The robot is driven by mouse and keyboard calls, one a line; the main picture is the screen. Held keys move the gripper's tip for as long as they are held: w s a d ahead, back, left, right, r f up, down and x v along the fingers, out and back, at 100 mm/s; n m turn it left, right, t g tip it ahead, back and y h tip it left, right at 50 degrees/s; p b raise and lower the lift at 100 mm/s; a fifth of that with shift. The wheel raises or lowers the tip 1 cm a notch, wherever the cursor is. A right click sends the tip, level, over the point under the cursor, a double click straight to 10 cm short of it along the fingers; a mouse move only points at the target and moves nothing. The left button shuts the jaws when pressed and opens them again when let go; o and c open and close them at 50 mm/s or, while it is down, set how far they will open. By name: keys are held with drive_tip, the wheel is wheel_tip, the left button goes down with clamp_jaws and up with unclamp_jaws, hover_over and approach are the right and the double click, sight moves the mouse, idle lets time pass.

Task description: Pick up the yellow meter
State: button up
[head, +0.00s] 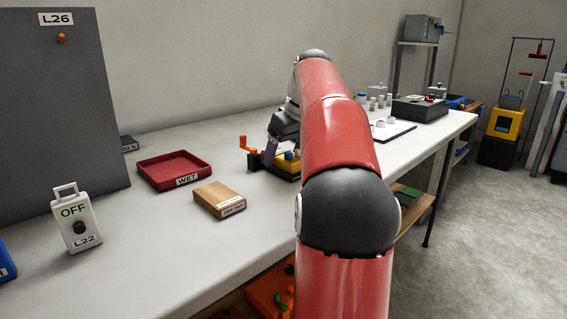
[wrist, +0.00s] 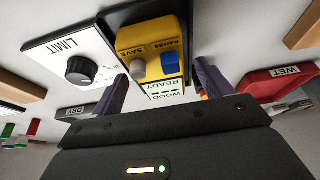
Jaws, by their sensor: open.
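The yellow meter (wrist: 138,36) has a grey knob, a blue button and a white display reading WOOD READY. It is upside down in the wrist view, between the two purple fingers of my gripper (wrist: 160,76). The fingers are open, one on either side of its display end; I cannot tell whether they touch it. In the head view my gripper (head: 269,152) points down at the bench, and the meter (head: 290,166) is partly hidden behind my arm.
A white LIMIT panel (wrist: 60,55) with a black knob is right beside the meter.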

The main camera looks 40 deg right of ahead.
drive_tip(key=shift+r, duration=0.1)
drive_tip(key=c, duration=1.2)
drive_tip(key=shift+c, duration=0.2)
wheel_tip(320, 180, up, 20)
drive_tip(key=p, duration=1)
drive_tip(key=shift+p, duration=0.35)
